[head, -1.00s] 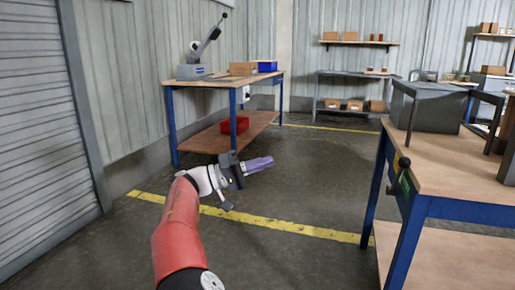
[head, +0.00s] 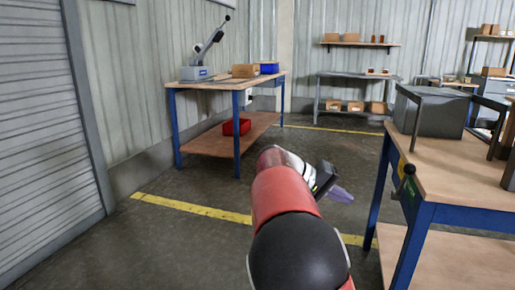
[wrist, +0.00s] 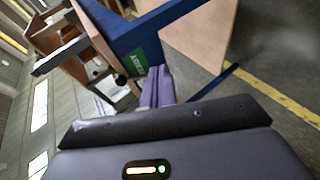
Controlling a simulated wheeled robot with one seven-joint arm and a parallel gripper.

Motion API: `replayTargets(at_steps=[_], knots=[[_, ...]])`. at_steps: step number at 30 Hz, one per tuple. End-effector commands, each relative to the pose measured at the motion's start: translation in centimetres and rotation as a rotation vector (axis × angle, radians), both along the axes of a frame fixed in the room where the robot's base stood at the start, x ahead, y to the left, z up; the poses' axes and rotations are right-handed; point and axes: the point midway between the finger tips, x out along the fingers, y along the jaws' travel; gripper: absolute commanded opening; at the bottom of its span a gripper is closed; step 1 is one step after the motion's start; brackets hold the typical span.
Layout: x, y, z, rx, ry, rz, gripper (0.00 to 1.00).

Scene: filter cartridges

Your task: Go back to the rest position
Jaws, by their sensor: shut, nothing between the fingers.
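My gripper (head: 340,194) is out over the floor in the head view, left of the near right bench, with its purple fingers pointing right. My red arm hides part of it. In the wrist view the two purple fingers (wrist: 158,86) lie side by side, shut with nothing between them. Behind them show the blue frame of the bench and a green label (wrist: 138,62). The fingers look apart from the bench, though the distance is hard to judge.
The near workbench (head: 455,178) at right carries a grey box (head: 432,112). The floor between, with a yellow line (head: 205,211), is clear.

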Motion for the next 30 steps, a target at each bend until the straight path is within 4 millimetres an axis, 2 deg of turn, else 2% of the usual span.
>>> replayTargets(at_steps=[1, 3, 8, 15, 21, 25, 30], knots=[[-1.9, -1.9, 0.0, 0.111, 0.011, -0.005, 0.00], [-4.3, -3.1, -0.8, 0.254, 0.025, 0.010, 0.00], [-10.1, -3.4, -1.7, 0.542, 0.009, 0.073, 0.00], [-19.2, -0.2, -1.0, 0.849, -0.097, 0.212, 0.00], [-26.1, 3.4, -1.0, 0.973, -0.218, 0.326, 0.00], [-29.0, 5.0, -1.7, 0.997, -0.278, 0.370, 0.00], [-30.5, 6.0, -2.4, 1.001, -0.317, 0.396, 0.00]])
